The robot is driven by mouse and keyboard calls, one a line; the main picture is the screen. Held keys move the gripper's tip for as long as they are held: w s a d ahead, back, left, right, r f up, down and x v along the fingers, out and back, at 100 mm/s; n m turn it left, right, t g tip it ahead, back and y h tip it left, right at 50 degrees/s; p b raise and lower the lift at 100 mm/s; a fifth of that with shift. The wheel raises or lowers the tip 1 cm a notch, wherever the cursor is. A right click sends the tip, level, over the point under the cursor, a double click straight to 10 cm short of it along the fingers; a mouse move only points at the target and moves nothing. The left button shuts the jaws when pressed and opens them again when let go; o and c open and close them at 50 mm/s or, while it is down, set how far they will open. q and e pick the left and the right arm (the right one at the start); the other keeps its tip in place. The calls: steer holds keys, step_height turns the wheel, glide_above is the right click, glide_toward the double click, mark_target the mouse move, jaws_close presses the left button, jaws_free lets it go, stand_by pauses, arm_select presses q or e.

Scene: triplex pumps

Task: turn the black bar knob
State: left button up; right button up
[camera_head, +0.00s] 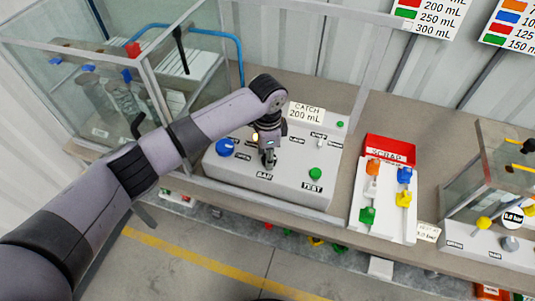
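My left arm reaches in from the left across the light grey control panel (225,171). My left gripper (268,158) points down at the front middle of the panel, just behind a small label that looks like "BAR". Dark shapes show at its fingertips. I cannot tell the black bar knob apart from the dark fingers there, as the gripper covers that spot. Whether the fingers are open or shut on the knob is too small to tell. My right gripper is not in view.
The panel also bears a blue knob (225,147), a green button (315,174) by "TEST" and a "CATCH 200 mL" sign (305,112). A glass tank stands at the left. A red SCRAP bin (389,150) and a white tray (355,215) with coloured valves stand at the right.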

arm_select(q)
steer(key=o, duration=0.4)
steer(key=shift+r, duration=0.1)
step_height(320, 180, up, 12)
stand_by(0.5)
steer(key=shift+f, duration=0.2)
